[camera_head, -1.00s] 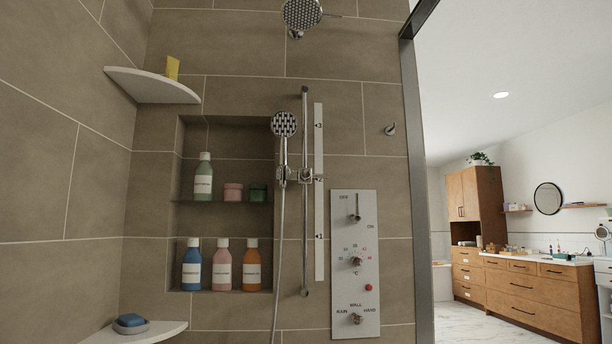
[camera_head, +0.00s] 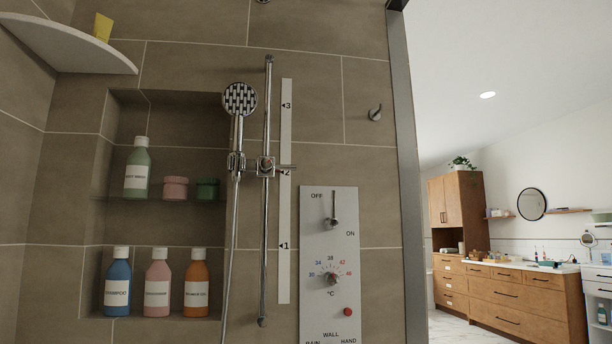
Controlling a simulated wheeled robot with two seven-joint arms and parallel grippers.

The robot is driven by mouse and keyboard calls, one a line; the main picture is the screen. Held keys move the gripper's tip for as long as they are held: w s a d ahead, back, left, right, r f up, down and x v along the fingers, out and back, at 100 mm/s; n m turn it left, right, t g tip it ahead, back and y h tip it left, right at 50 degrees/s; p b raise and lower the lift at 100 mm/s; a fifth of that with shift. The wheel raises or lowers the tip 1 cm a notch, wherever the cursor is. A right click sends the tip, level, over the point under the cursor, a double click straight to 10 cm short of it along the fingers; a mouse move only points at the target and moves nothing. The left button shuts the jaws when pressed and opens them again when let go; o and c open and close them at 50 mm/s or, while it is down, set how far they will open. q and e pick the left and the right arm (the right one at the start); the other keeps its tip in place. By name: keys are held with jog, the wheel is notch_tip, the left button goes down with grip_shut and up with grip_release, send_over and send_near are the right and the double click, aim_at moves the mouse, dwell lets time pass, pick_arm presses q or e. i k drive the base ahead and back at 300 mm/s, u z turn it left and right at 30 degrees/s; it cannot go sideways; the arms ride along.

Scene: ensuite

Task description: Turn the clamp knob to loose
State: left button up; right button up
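The clamp knob (camera_head: 266,166) sits on the slider of the chrome vertical rail (camera_head: 266,230), level with the mark 2 on the white scale strip (camera_head: 286,210). A small lever or pin sticks out to its right. The hand shower (camera_head: 239,100) hangs in the holder (camera_head: 236,165) just left of the rail, its head upright and its hose running down. I cannot tell from this distance whether the clamp is tight or loose. Neither of my grippers is in view.
A control panel (camera_head: 330,270) with a lever and dials is right of the rail. A wall niche (camera_head: 165,225) with bottles and jars is left. A corner shelf (camera_head: 75,42) is upper left. A metal frame post (camera_head: 405,180) stands right, with wooden cabinets (camera_head: 520,295) beyond.

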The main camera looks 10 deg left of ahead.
aim_at(266, 164)
jog(key=u, duration=0.5)
jog(key=i, duration=1)
jog(key=u, duration=0.75)
